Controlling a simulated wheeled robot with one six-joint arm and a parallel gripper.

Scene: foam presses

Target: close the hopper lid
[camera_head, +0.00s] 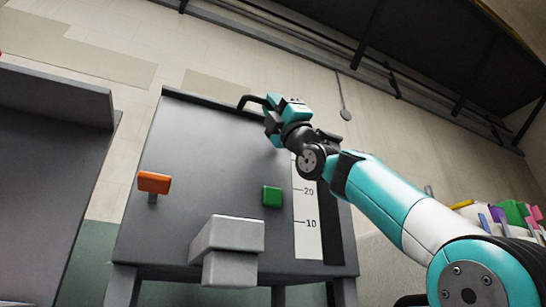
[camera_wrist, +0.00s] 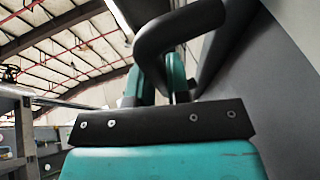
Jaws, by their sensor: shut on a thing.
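The grey hopper (camera_head: 195,160) stands in the middle of the head view. The lid (camera_head: 205,101) shows only as a thin dark edge along its top, seen from below. I cannot tell whether a gap is left under it. A black bent handle (camera_head: 245,100) sticks up at the lid's front edge. My gripper (camera_head: 270,102) is at this handle and shut on it. In the wrist view the handle (camera_wrist: 178,38) passes between the teal fingertips of my gripper (camera_wrist: 161,80). The lid's upper surface is hidden.
An orange knob (camera_head: 154,182), a green button (camera_head: 272,196), a grey spout (camera_head: 232,235) and a level scale (camera_head: 306,215) are on the hopper's front. A grey machine (camera_head: 50,150) stands at left. Several coloured items (camera_head: 510,213) lie at right. Open air surrounds my gripper above.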

